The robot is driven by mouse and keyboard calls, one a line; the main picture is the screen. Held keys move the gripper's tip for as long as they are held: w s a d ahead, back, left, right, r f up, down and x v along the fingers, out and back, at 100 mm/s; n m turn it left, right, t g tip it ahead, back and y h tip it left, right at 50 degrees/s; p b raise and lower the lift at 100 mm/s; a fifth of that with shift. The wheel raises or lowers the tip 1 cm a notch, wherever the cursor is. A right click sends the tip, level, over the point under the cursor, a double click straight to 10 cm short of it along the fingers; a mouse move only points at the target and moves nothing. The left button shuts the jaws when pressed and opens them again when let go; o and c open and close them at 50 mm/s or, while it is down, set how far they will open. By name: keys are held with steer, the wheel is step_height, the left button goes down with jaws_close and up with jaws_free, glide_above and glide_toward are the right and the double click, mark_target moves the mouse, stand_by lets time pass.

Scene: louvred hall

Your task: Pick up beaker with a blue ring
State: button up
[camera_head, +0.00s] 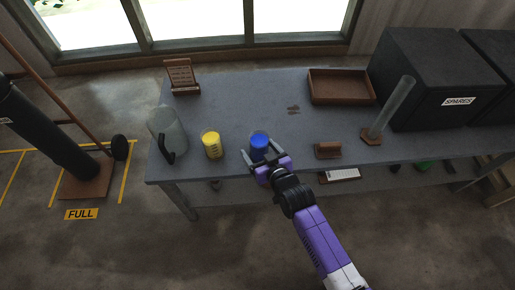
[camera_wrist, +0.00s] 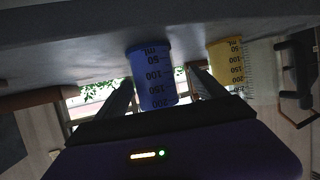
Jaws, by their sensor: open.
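A blue beaker (camera_head: 259,146) stands upright near the front edge of the grey table. It also shows in the wrist view (camera_wrist: 152,76), upside down, with volume marks. It looks blue over most of its wall; I cannot make out a separate ring. My gripper (camera_head: 260,153) is open at the beaker, with one finger on each side. In the wrist view a gap shows between the beaker and each finger. A yellow beaker (camera_head: 212,145) stands to its left and also shows in the wrist view (camera_wrist: 228,68).
A clear jug with a black handle (camera_head: 168,133) stands left of the yellow beaker. A brown block (camera_head: 328,150) and a clear cylinder (camera_head: 394,108) stand to the right. A brown tray (camera_head: 340,87), a small sign (camera_head: 181,76) and black boxes (camera_head: 437,82) are farther back.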

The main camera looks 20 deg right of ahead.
mark_target(256, 141)
steer(key=shift+d+b+x, duration=0.2)
steer(key=shift+x, duration=0.95)
steer(key=shift+d+b+x, duration=0.2)
steer(key=shift+x, duration=0.95)
steer(key=shift+r, duration=0.1)
jaws_close()
steer(key=shift+w+r, duration=0.1)
steer(key=shift+r, duration=0.05)
